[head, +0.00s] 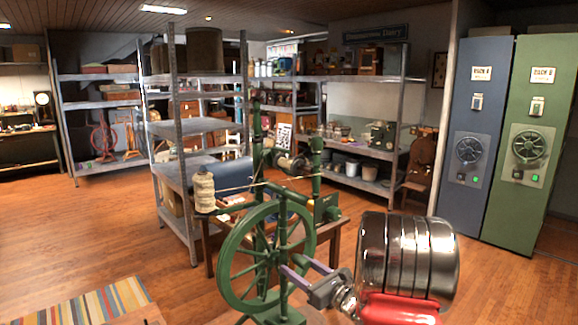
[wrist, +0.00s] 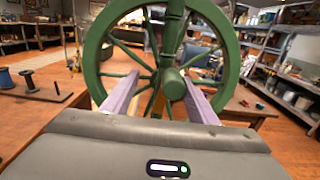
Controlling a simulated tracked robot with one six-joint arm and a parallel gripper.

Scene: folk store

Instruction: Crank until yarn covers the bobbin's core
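The green spinning wheel (head: 245,303) stands left of my arm in the head view; its spoked wheel (wrist: 92,50) fills the upper middle of the wrist view. A cream yarn cone (head: 204,194) stands left of the wheel, with a strand running right from it. A pale bobbin (head: 292,165) sits between the upper green posts; how much yarn covers its core is too small to tell. My gripper (head: 293,264) has purple fingers at the wheel. In the wrist view they stand apart, either side of the green hub (wrist: 173,83). I cannot see a crank handle between them.
A wooden table (head: 335,225) stands behind the wheel, with grey shelving (head: 185,225) beyond it. Blue (head: 480,205) and green (head: 525,215) cabinets stand at right. A striped rug (head: 90,305) lies front left. A dark spool (wrist: 32,82) shows at left in the wrist view. The floor at left is mostly clear.

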